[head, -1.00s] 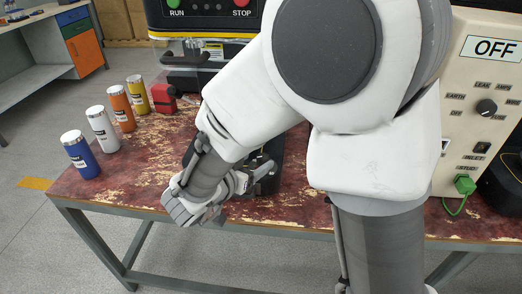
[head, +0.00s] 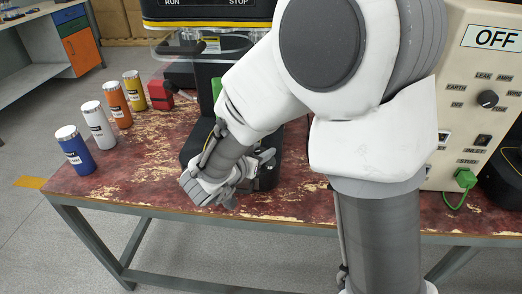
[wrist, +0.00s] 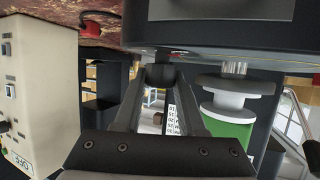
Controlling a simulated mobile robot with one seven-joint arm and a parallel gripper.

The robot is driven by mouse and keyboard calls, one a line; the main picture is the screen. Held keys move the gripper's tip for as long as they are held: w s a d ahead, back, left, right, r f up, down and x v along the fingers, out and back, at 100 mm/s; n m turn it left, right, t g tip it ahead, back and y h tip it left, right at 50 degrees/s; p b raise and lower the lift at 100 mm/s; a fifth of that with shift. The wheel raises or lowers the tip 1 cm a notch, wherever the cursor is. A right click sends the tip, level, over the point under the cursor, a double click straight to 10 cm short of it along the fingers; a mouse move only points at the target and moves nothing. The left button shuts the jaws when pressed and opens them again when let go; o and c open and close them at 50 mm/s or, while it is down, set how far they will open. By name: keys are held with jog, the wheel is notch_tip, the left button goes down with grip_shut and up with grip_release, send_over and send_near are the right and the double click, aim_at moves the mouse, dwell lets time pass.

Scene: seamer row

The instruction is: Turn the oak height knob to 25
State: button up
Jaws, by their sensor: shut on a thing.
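The seamer (head: 195,148) stands on the worn red bench, mostly behind my arm in the head view. My gripper (wrist: 160,76) reaches in low at the machine; in the wrist view its two fingers close on a dark piece between their tips, which I take to be the oak height knob. The knob's face and pointer are hidden, so its setting cannot be read. A white strip with printed numbers (wrist: 172,116) shows between the fingers, too small to read surely. A green can (wrist: 232,130) with a pale round plate sits right of the fingers; it also shows in the head view (head: 217,88).
Blue (head: 75,152), white (head: 99,126), orange (head: 117,104) and yellow (head: 134,91) cans stand in a row at the left. A tester marked OFF (head: 468,120) stands right. The bench's front left is clear.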

grip_shut()
jog(key=shift+r+p, duration=0.1)
jog(key=shift+p, duration=0.25)
jog(key=shift+a+r+m+g+h+p, duration=0.1)
jog(key=shift+m+g+h+p, duration=0.55)
jog(key=shift+p, duration=0.3)
jog(key=m+g+h+p, duration=0.2)
jog(key=p, duration=0.1)
jog(key=shift+m+p, duration=0.35)
jog(key=shift+p, duration=0.05)
jog(key=shift+f+m+g+h+p, duration=0.2)
jog(key=shift+m+g+h+p, duration=0.15)
jog(key=shift+m+p, duration=0.05)
